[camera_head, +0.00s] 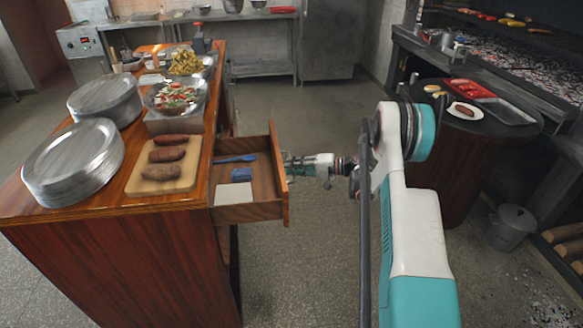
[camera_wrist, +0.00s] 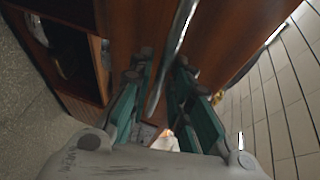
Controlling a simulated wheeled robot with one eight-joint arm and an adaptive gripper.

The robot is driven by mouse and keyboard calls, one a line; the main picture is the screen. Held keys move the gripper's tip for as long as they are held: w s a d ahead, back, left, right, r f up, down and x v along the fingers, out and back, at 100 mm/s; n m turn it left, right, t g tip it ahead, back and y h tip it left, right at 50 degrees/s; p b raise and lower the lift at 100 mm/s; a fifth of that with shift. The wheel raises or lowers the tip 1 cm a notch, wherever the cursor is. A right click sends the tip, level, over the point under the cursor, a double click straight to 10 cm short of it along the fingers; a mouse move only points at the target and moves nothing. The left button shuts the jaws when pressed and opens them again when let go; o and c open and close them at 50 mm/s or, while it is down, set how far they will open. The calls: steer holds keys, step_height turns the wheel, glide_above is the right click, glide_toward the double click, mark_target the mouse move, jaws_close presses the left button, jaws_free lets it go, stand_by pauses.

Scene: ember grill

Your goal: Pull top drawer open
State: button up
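The top drawer (camera_head: 262,211) stands pulled out from the right side of the wooden counter (camera_head: 120,255). A blue utensil, a blue block and a white sheet lie in it. My gripper (camera_head: 293,166) is at the outer face of the drawer front. In the wrist view, the drawer's metal bar handle (camera_wrist: 173,48) runs between the fingers of my gripper (camera_wrist: 163,68). The fingers are spread, one on each side of the bar, with narrow gaps showing beside it. In the head view the drawer front and my fingers partly hide the handle.
Stacked metal plates (camera_head: 72,165), a board (camera_head: 147,187) with sausages and food trays stand on the counter. A round table (camera_head: 470,130) and a grill (camera_head: 530,80) stand at the right. A grey bucket (camera_head: 511,228) is on the floor. Floor beyond the drawer is clear.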

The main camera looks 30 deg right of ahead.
steer(key=v, duration=1.1)
